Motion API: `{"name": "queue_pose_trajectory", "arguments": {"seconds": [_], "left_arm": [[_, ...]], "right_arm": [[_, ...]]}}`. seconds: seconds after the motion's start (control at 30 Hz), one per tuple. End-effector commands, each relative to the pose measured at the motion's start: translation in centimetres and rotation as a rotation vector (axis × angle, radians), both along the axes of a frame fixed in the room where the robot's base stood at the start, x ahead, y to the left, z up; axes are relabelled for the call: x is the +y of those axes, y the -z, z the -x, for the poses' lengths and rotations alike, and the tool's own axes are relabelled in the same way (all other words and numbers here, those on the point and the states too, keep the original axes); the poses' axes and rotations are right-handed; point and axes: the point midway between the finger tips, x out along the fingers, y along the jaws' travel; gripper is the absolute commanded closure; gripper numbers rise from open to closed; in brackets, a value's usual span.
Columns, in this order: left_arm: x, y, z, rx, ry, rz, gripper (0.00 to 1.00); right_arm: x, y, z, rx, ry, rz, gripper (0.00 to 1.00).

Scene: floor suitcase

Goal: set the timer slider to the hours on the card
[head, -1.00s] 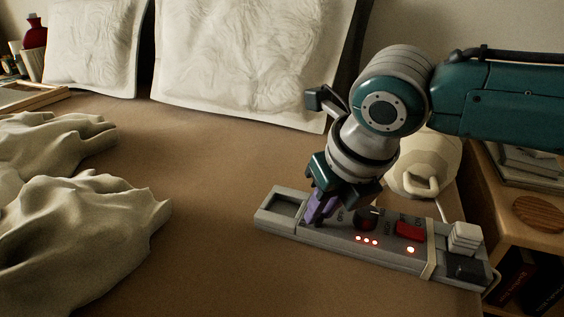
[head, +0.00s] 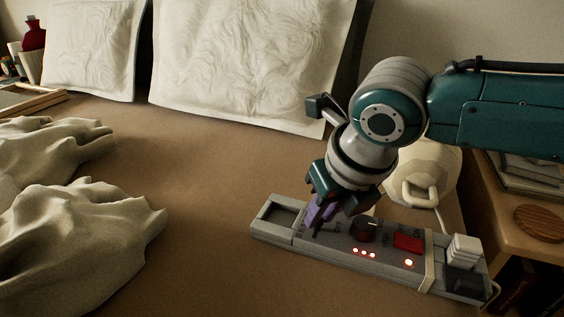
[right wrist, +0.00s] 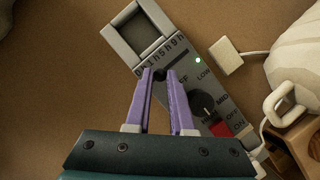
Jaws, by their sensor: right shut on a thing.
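The grey control box (head: 340,262) lies on the brown bed surface at the right in the head view. It carries a dark round knob (head: 366,229), a red switch (head: 408,243) and several lit red lights. My right gripper (head: 315,220) has purple fingers shut at the slider end of the box. A grey framed recess (right wrist: 139,31) sits past the marks; no card text is readable. My left gripper is not in view.
A cream strap (head: 426,275) goes round the box, with pale blocks at its right end. A cream jug-like object (head: 425,178) stands behind it. A wooden bedside table (head: 520,200) is at the right. Rumpled cloth (head: 80,235) lies left; the middle is clear.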

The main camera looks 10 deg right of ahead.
Motion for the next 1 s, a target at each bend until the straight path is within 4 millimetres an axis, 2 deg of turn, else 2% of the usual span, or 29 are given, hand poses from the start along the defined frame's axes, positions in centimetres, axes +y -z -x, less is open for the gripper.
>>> {"name": "queue_pose_trajectory", "arguments": {"seconds": [0.27,0.3,0.53,0.8,0.87,1.0], "left_arm": [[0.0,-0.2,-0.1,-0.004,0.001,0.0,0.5],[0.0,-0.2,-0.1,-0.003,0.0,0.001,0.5],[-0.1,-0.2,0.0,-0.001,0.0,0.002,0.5],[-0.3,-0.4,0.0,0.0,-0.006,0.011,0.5],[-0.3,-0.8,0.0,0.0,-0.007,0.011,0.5],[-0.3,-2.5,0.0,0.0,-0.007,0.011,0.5]], "right_arm": [[-0.1,0.1,0.0,0.002,0.001,0.002,1.0],[-0.1,0.1,0.0,0.002,0.0,0.003,0.74],[-0.1,0.1,0.0,0.002,0.0,0.003,0.49],[-0.1,-0.2,0.1,0.002,-0.001,0.002,0.49],[-0.1,-0.7,0.3,0.002,-0.001,0.002,0.49],[-0.3,-3.2,1.1,0.0,-0.002,0.003,0.49]]}}
